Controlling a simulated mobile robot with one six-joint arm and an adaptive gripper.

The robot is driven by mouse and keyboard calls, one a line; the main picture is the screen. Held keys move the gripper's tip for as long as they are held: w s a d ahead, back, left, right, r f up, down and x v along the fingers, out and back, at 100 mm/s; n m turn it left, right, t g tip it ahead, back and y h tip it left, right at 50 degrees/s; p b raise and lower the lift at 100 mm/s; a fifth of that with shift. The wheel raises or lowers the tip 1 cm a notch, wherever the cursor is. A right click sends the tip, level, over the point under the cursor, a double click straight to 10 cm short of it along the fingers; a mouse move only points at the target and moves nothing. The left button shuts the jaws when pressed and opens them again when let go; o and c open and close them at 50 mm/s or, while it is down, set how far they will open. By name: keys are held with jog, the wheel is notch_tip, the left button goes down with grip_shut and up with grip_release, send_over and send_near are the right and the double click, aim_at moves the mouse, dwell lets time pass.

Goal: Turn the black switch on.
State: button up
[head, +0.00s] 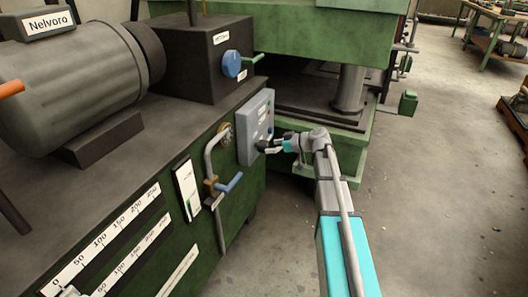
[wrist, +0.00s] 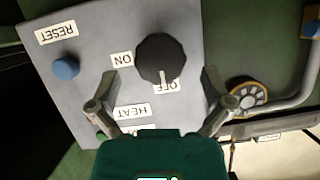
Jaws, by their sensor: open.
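The black switch (wrist: 160,58) is a round dark knob on a grey control panel (wrist: 90,95). Its white pointer mark is at the OFF label (wrist: 167,87); the ON label (wrist: 122,59) is to its left in the wrist view. The labels appear upside down there. My gripper (wrist: 159,75) is open, with one finger on each side of the knob's lower part and gaps to both. In the head view my gripper (head: 273,147) is close in front of the panel (head: 255,120). There I cannot clearly tell the knob from the dark fingertips.
A blue button (wrist: 66,67) under a RESET label and a HEAT label (wrist: 132,111) are on the same panel. A bent grey pipe (head: 209,155) with a blue handle (head: 230,184) is left of the panel. The floor (head: 430,200) right of my arm is clear.

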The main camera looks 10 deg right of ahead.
aim_at(267, 147)
jog(key=shift+b+x, duration=0.45)
jog(key=shift+x, duration=1.25)
jog(key=c, duration=1.1)
jog(key=shift+w, duration=0.1)
